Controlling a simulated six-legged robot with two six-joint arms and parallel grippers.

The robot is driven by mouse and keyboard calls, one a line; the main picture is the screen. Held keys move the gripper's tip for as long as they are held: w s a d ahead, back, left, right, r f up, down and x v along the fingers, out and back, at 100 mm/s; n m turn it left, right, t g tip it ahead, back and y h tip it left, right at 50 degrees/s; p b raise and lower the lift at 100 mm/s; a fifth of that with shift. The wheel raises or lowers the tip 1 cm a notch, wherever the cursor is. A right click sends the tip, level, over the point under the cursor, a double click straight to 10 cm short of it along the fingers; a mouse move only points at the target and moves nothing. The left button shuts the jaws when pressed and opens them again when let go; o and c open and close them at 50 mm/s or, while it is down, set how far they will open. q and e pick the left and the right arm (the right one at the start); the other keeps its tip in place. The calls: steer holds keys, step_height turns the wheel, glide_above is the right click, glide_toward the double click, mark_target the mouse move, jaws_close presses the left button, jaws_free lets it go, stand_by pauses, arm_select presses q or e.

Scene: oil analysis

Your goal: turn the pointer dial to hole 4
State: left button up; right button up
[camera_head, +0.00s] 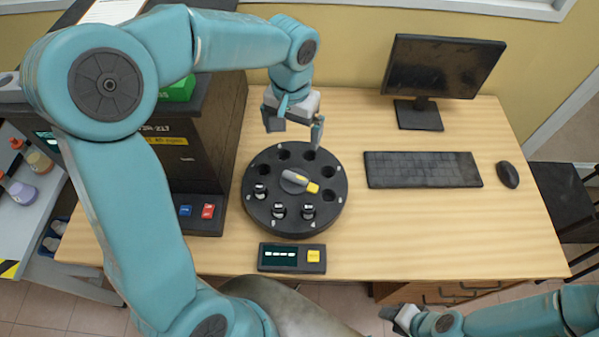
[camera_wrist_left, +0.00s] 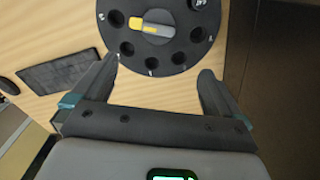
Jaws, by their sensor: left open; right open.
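A round black disc (camera_head: 262,222) with a ring of holes lies on the table. At its centre is a grey pointer dial (camera_head: 291,178) with a yellow tip, pointing to the right and slightly toward the front in the head view. Several dark vials (camera_head: 279,211) stand in holes along its front and left side. My left gripper (camera_head: 294,122) is open above the disc's far edge, apart from the dial. In the left wrist view the dial (camera_wrist_left: 152,24) lies beyond the open, empty fingers. My right gripper (camera_head: 402,320) is at the bottom right, open, away from the disc.
A small display box with a yellow button (camera_head: 313,256) stands in front of the disc. A keyboard (camera_head: 422,169), mouse (camera_head: 508,174) and monitor (camera_head: 443,68) are to the right. A dark machine (camera_head: 180,140) stands close on the left. The table's front right is clear.

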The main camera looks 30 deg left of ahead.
mark_target(295, 176)
arm_select(q)
steer(key=f, duration=1.5)
steer(key=shift+s+d+f+p, duration=0.15)
steer(key=shift+d+f+p, duration=0.1)
steer(key=shift+p, duration=0.15)
steer(key=shift+a+f, duration=0.1)
steer(key=shift+f, duration=0.3)
steer(key=c, duration=1)
